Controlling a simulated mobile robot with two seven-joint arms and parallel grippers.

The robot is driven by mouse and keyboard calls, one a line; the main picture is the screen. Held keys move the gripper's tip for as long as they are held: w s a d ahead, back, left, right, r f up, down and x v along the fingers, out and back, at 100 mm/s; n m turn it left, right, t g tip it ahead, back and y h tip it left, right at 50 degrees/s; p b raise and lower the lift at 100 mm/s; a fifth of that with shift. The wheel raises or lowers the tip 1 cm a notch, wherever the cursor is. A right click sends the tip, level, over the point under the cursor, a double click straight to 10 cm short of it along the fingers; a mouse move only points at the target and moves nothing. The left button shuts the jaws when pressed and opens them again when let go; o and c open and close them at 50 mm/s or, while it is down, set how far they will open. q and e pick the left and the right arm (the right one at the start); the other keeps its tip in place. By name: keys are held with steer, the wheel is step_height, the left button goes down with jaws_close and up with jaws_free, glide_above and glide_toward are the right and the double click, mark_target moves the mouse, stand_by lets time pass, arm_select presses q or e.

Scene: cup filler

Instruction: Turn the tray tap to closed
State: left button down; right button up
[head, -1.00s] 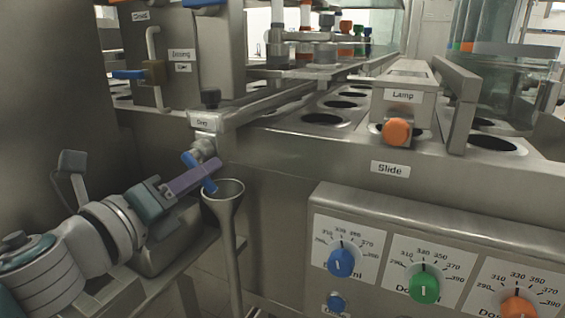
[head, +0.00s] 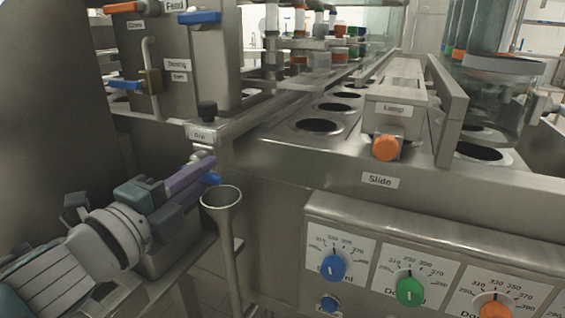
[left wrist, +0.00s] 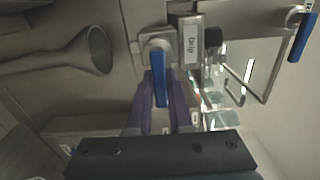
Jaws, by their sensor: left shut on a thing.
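The tray tap has a blue handle (head: 212,179) and sits under the "Drip" label, above a metal funnel (head: 222,197). In the head view only a bit of the blue handle shows past my fingers. My left gripper (head: 205,170), with purple fingers, is shut on this handle. In the left wrist view the blue handle (left wrist: 160,78) stands between the two purple fingers (left wrist: 160,98), its length running along them. The tap's metal body is partly hidden by the fingers in the head view. My right gripper is not in view.
The funnel stands just right of my left fingers. A black knob (head: 207,110) is above the tap. Another blue-handled tap (head: 126,85) is at the left, and a blue lever (head: 199,17) is higher up. Several dials, including a blue one (head: 332,267), fill the lower right.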

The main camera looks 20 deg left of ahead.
arm_select(q)
steer(key=shift+r+n, duration=0.1)
steer(key=shift+n, duration=0.2)
steer(key=c, duration=0.8)
jaws_free()
steer(key=s, duration=1)
steer(key=shift+a+p, duration=0.3)
steer(key=shift+a, duration=0.1)
